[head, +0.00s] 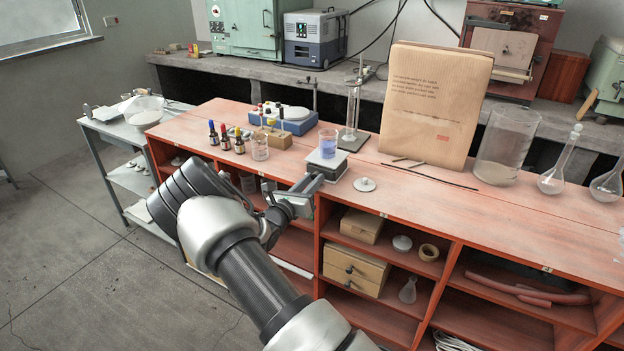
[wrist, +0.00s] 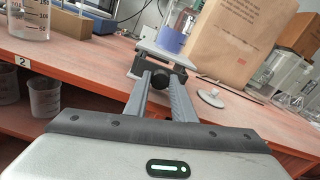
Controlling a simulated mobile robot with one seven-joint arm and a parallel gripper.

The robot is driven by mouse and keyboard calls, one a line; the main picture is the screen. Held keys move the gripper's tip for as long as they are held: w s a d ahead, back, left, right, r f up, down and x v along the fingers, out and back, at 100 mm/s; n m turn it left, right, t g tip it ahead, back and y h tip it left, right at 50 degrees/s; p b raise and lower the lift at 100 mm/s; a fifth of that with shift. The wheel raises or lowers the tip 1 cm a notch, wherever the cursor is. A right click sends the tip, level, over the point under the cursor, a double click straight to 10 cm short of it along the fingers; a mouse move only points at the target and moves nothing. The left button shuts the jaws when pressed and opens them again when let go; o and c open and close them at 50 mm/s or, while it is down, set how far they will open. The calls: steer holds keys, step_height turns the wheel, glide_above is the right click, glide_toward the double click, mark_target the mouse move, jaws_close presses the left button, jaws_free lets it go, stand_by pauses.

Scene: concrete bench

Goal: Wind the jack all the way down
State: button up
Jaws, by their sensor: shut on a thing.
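The lab jack (head: 334,172) stands near the front edge of the red bench, its pale top plate a little above the bench top. A beaker of blue liquid (head: 328,147) stands upright on the plate. My gripper (head: 313,183) reaches the jack from the front left. In the wrist view my gripper (wrist: 161,80) is shut on the jack's dark round knob (wrist: 160,77), with one finger on each side. The jack's plate (wrist: 158,54) and the blue beaker (wrist: 173,38) are just beyond. Most of the jack's folding legs are hidden.
A small white lidded piece (head: 364,184) lies right of the jack. A glass beaker (head: 260,148) and dropper bottles (head: 226,139) stand to the left. A measuring cylinder (head: 352,115) stands behind, and a brown paper package (head: 433,105) behind right.

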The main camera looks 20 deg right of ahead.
steer(key=shift+n, duration=0.7)
steer(key=o, duration=1.1)
steer(key=shift+c, duration=0.2)
steer(key=shift+a+p, duration=0.1)
steer(key=shift+p, duration=0.2)
steer(key=v, duration=1.7)
steer(key=shift+s+p, duration=0.2)
steer(key=shift+p, duration=0.25)
steer(key=shift+a, duration=0.1)
